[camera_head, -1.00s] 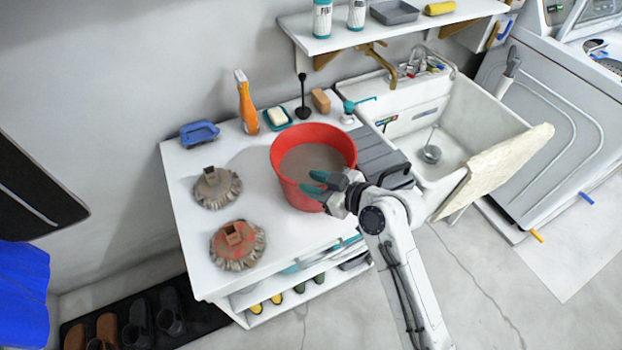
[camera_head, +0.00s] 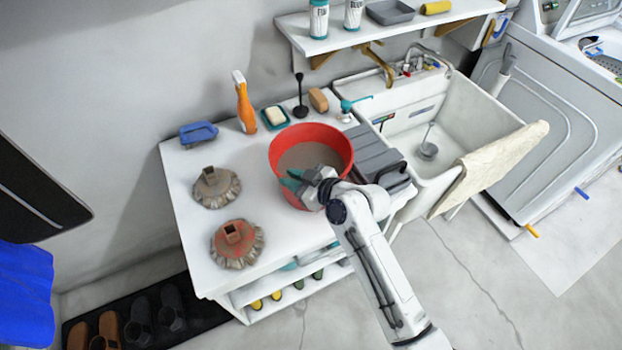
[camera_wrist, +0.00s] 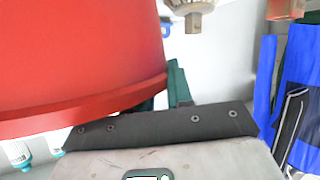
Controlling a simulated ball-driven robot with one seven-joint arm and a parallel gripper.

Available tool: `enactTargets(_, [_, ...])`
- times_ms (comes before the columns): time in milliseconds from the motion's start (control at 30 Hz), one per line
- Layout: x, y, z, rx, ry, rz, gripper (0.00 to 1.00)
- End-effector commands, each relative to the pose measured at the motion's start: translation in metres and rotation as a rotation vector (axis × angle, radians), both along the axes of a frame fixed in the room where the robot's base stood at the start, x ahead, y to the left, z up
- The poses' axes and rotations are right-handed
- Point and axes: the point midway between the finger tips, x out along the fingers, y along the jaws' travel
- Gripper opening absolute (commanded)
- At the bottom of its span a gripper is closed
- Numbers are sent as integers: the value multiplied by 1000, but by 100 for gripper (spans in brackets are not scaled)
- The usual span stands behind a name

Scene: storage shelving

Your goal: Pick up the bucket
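The red bucket (camera_head: 311,133) stands upright on the white table, with grey-brown contents inside. My gripper (camera_head: 292,180) is at its front side, close to the rim, with its teal fingers apart and pointing left. In the wrist view the bucket (camera_wrist: 75,60) fills the upper left, its rim near the gripper. One green finger (camera_wrist: 178,84) shows just right of the rim; the other is mostly hidden behind the rim. I cannot tell whether the fingers touch the bucket.
Two mop heads (camera_head: 216,187) (camera_head: 237,243) are on the table's left. A spray bottle (camera_head: 244,103), a soap dish (camera_head: 275,117) and a blue brush (camera_head: 198,133) stand behind. A grey ridged item (camera_head: 372,150) is right of the bucket, beside the sink (camera_head: 455,125).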

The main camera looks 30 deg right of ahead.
Motion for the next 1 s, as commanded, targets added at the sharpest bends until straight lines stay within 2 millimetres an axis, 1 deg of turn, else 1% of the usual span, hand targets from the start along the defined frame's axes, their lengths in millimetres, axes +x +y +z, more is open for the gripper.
enactTargets(33, [0, 0, 0, 0, 0, 0, 16])
enactTargets(200, [0, 0, 0, 0, 1, 0, 0])
enactTargets(1000, [-2, -1, -3, 0, 7, -1, 0])
